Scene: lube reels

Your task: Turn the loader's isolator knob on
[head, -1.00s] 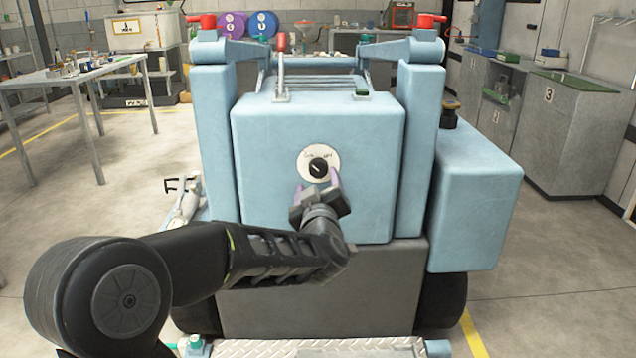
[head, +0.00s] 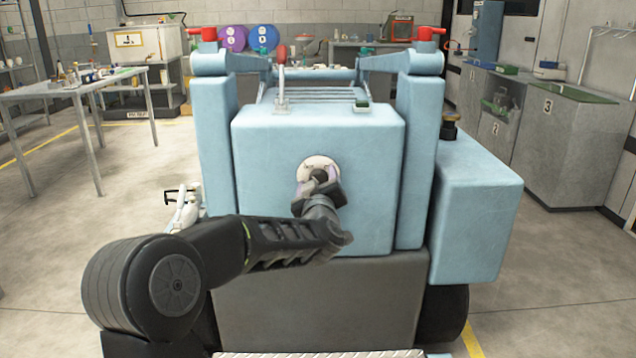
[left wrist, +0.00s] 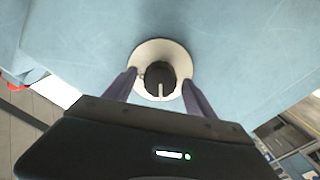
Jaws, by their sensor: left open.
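The isolator knob is a black round knob (left wrist: 160,77) with a white pointer line, on a white round plate (left wrist: 172,48) on the loader's blue rear panel. In the left wrist view the pointer line points down the picture. In the head view the plate (head: 318,162) shows, but my gripper hides most of the knob and the plate's lettering. My left gripper (left wrist: 160,82) is open, with its two purple fingers on either side of the knob. Small gaps seem to show between fingers and knob; contact is unclear. My right gripper is out of view.
The blue loader (head: 370,190) fills the middle, with upright arms on both sides and a blue side box (head: 480,215) at right. A work table (head: 75,88) stands at left and grey cabinets (head: 565,145) at right. Open floor lies on both sides.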

